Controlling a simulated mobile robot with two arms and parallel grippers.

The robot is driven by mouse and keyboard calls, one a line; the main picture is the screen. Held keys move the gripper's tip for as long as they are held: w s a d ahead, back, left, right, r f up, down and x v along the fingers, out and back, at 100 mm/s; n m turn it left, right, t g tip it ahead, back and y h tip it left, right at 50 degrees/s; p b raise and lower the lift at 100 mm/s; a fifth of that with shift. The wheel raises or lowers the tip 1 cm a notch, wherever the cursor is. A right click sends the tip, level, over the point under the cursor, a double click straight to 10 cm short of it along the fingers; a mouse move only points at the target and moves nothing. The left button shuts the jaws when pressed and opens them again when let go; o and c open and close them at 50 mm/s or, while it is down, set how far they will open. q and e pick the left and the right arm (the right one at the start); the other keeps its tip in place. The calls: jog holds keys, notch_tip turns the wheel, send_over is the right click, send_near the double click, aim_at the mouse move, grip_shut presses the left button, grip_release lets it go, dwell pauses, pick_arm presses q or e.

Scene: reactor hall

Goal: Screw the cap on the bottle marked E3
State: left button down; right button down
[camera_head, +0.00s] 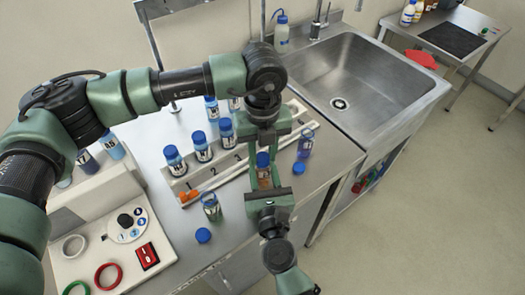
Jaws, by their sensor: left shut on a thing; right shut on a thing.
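A small bottle with orange-brown contents (264,180) is upright between my two grippers, above the counter front. A blue cap (263,159) is at its mouth; I cannot tell whether it is seated or threaded. My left gripper (263,153) reaches down from above and is shut on the blue cap. My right gripper (265,183) comes from the front and is shut on the bottle. The fingers hide much of both, and I cannot read the bottle's mark.
A pale rack (233,168) with several blue-capped bottles is behind. An open green bottle (211,207) and a loose blue cap (203,235) stand left; another uncapped bottle (305,145) and cap (299,168) are right. A sink (350,85) and a control device (110,235) flank them.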

pick_arm(q)
jog(key=m, duration=0.8)
jog(key=shift+m, duration=0.4)
jog(key=m, duration=1.8)
jog(key=shift+m, duration=0.4)
jog(key=m, duration=0.3)
jog(key=shift+f, duration=0.1)
jog(key=c, duration=1)
grip_release()
